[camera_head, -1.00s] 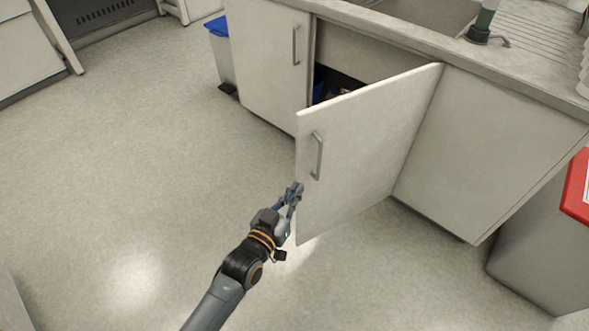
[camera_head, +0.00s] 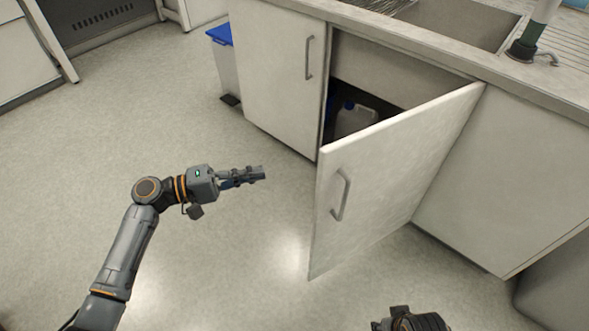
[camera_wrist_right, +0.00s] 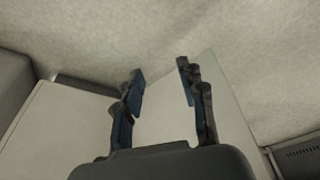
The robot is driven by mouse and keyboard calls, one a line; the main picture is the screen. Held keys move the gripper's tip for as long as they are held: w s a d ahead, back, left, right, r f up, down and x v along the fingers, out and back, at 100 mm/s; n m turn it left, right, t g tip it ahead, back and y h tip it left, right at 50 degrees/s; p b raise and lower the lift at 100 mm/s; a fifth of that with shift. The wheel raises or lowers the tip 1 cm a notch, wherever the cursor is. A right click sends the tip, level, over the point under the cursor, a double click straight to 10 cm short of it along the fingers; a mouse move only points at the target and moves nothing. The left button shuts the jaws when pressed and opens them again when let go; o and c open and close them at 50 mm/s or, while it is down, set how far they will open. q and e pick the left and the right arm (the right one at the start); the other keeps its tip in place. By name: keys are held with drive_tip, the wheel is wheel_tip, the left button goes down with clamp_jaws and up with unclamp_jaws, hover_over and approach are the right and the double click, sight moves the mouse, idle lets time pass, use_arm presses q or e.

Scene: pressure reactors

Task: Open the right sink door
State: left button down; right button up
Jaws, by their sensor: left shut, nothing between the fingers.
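The right sink door (camera_head: 400,165) is a pale panel with a vertical metal handle (camera_head: 341,196). It stands ajar, swung well out from the cabinet. Behind it, part of a pale canister (camera_head: 353,118) with a blue cap shows inside. My left gripper (camera_head: 262,173) is shut and empty, to the left of the door's free edge and apart from it. My right gripper (camera_head: 405,322) shows only in part at the bottom edge. In the right wrist view, its two fingers (camera_wrist_right: 163,85) are spread apart with nothing between them, over a pale panel.
The left sink door (camera_head: 280,75) is closed. A bin with a blue lid (camera_head: 222,35) stands beside the cabinet. The sink (camera_head: 460,22) and a tap (camera_head: 530,40) are above. A grey bin (camera_head: 560,280) is at the lower right. The floor (camera_head: 110,140) at left is clear.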

use_arm(q)
drive_tip(key=d+p, duration=0.1)
drive_tip(key=d, duration=1)
drive_tip(key=shift+d, duration=0.3)
use_arm(e)
drive_tip(key=shift+s+f, duration=0.2)
drive_tip(key=shift+f, duration=1.5)
use_arm(q)
drive_tip(key=shift+d, duration=0.1)
